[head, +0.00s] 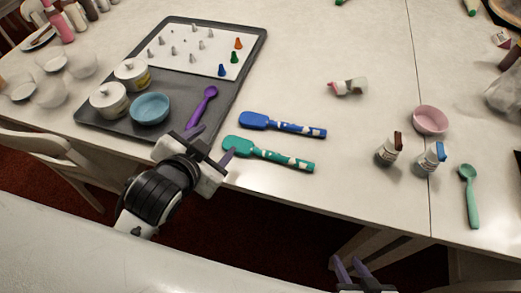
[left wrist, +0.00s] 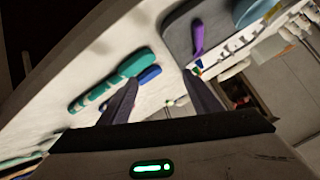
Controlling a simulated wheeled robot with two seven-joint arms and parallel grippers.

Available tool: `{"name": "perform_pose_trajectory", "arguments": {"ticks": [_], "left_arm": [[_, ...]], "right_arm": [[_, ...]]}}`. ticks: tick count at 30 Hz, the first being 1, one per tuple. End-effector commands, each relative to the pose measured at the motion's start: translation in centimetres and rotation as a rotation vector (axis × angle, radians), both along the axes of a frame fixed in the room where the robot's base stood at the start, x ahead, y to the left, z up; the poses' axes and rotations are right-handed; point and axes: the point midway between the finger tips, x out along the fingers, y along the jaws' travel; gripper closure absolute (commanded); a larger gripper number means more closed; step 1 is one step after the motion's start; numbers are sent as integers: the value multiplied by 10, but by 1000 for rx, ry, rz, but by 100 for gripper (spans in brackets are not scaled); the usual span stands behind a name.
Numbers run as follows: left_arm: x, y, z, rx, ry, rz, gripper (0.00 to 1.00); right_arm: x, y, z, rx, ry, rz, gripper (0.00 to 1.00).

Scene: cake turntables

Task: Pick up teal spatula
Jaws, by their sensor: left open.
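The teal spatula (head: 275,156) lies flat on the white table near its front edge, its broad head to the left and its white-patterned handle to the right. My left gripper (head: 209,148) is open and empty at the spatula's head end, with one fingertip close to the head; I cannot tell whether they touch. In the left wrist view the teal spatula (left wrist: 118,78) lies beyond the left finger, outside the gap between the fingers (left wrist: 160,76). My right gripper (head: 346,262) shows at the bottom edge, its fingers apart and empty.
A blue spatula (head: 285,125) lies just behind the teal one. A purple spoon (head: 203,105) lies on the dark tray (head: 255,50) with a blue bowl (head: 150,108) and lidded pots. Bottles (head: 388,152), a pink bowl (head: 430,120) and a green spoon (head: 470,195) are at right.

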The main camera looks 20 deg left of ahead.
Motion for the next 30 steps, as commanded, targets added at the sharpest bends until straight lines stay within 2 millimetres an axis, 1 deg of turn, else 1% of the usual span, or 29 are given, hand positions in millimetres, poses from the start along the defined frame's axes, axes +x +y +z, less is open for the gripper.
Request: {"name": "perform_pose_trajectory", "arguments": {"ticks": [1, 2, 3, 5, 6, 8, 9, 11, 12, 14, 15, 16, 17, 18, 20, 21, 22, 23, 24, 25, 26, 27, 29, 30], "left_arm": [[17, -5, 17, 34, -79, -31, 43], [27, -10, 29, 57, -132, -53, 43], [41, -16, 46, 91, -207, -84, 43], [61, -30, 78, 152, -338, -139, 43], [74, -42, 103, 202, -441, -185, 43], [89, -68, 147, 296, -619, -268, 43], [94, -89, 179, 372, -754, -336, 43], [93, -127, 222, 497, -961, -450, 43], [86, -154, 246, 584, -1095, -530, 43], [68, -195, 272, 722, -1291, -659, 43], [52, -222, 282, 817, -1418, -752, 43], [40, -241, 285, 889, -1509, -824, 43], [27, -259, 284, 964, -1596, -900, 43], [10, -280, 277, 1066, -1707, -1009, 43], [-14, -305, 255, 1220, -1855, -1187, 43], [-26, -315, 234, 1325, -1938, -1317, 43], [-33, -319, 216, 1403, -1994, -1422, 43], [-38, -320, 196, 1480, -2039, -1533, 43], [-40, -315, 168, 1581, -2085, -1695, 43], [-39, -308, 146, -1556, 1979, 1714, 43], [-36, -297, 126, -1504, 1841, 1710, 43], [-29, -278, 100, -1434, 1665, 1706, 43], [-13, -241, 70, -1334, 1418, 1707, 43], [-1, -215, 56, -1271, 1268, 1711, 43]], "right_arm": [[0, 0, 0, 0, -1, 1, 69], [1, 0, 0, -1, -1, 0, 69], [1, 0, 0, -1, -1, 0, 69], [1, 0, 0, -1, -1, 0, 69], [1, 0, 0, -1, 0, 0, 69], [1, 0, 0, -2, 0, 1, 69], [1, -1, 0, -2, 1, 1, 69], [0, -1, 0, -2, 1, 1, 69], [0, -1, 0, -2, 1, 1, 69], [0, -1, 0, -2, 1, 1, 69], [0, -1, -1, -3, 1, 2, 69], [0, -1, -1, -3, 2, 2, 69], [0, -1, -1, -3, 2, 2, 69], [0, -1, -1, -3, 2, 2, 69], [0, -1, -1, -3, 2, 2, 69], [0, -1, -1, -3, 2, 2, 69], [0, -1, -1, -3, 2, 2, 69], [0, -1, -1, -3, 2, 2, 69], [0, -1, -1, -3, 2, 2, 69], [0, -1, -1, -3, 2, 2, 69], [0, -1, -1, -3, 2, 2, 69], [0, -1, -1, -3, 2, 2, 69], [0, -1, -1, -3, 2, 2, 69], [0, -1, -1, -3, 2, 2, 69]]}}
